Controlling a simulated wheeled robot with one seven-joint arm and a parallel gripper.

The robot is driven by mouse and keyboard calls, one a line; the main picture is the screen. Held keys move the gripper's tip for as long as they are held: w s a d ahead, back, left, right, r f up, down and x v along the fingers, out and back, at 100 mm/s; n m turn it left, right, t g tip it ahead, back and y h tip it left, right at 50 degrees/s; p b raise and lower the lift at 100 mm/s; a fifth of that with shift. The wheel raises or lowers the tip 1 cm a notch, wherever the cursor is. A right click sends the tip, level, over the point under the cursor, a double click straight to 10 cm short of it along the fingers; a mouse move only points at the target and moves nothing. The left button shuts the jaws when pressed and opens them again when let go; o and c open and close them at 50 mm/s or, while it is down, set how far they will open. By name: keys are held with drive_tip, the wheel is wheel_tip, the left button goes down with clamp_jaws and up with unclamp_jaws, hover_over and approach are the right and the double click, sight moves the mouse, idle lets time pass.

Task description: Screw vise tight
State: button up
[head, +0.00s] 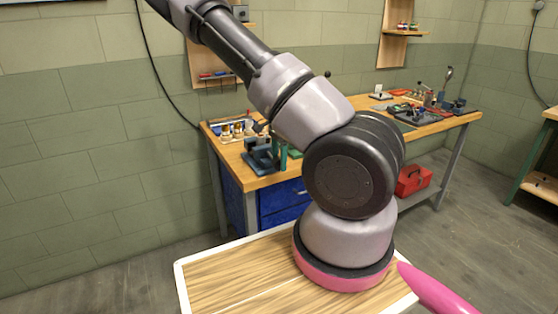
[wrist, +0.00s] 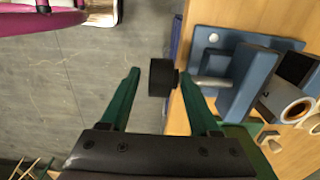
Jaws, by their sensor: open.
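The blue vise (wrist: 250,85) stands at the edge of the wooden workbench (wrist: 220,13); in the head view the vise (head: 260,160) is at the bench's near left end. Its silver screw (wrist: 210,82) sticks out past the bench edge and ends in a black round knob (wrist: 161,77). My gripper (wrist: 158,76) is open, with its two green fingers apart. The knob appears between the fingertips, closer to the right finger. I cannot tell whether they are at the same depth or touch. In the head view my arm hides most of the gripper.
More tools (head: 415,110) cover the bench's right part. A red toolbox (head: 412,180) sits on the lower shelf.

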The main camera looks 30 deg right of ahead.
clamp_jaws()
drive_tip(key=shift+s+d+y, duration=0.1)
drive_tip(key=shift+y, duration=0.2)
